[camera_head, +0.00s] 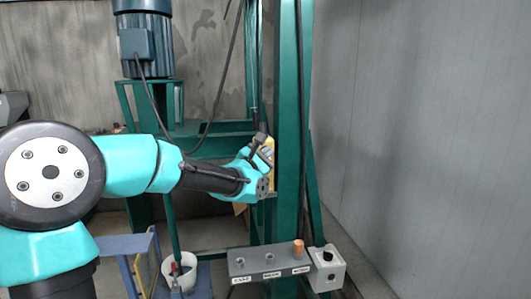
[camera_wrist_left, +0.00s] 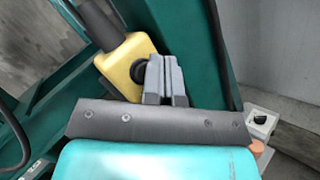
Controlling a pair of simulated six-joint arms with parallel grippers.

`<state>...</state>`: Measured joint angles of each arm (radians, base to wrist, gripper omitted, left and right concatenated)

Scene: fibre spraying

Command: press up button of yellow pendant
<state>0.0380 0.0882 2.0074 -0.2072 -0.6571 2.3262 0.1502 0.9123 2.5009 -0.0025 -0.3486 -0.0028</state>
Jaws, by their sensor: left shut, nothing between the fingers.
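The yellow pendant (camera_head: 269,148) hangs against the green column in the head view, mostly hidden behind my left gripper (camera_head: 266,158). In the left wrist view the pendant (camera_wrist_left: 128,62) is tilted, with a dark cable sleeve at its upper end and a black round button (camera_wrist_left: 138,72) on its face. My left gripper (camera_wrist_left: 165,78) is shut and empty. Its fingertips overlap the pendant's right edge in the picture, just right of the black button. I cannot tell whether they touch it. No up marking is readable. My right gripper is not in view.
The green column (camera_head: 290,110) stands right behind the pendant. A grey control box (camera_head: 268,260) with knobs and an orange button (camera_head: 298,247) sits below, beside a white switch box (camera_head: 327,268). A white bucket (camera_head: 180,270) stands lower left. The right side is open before a grey wall.

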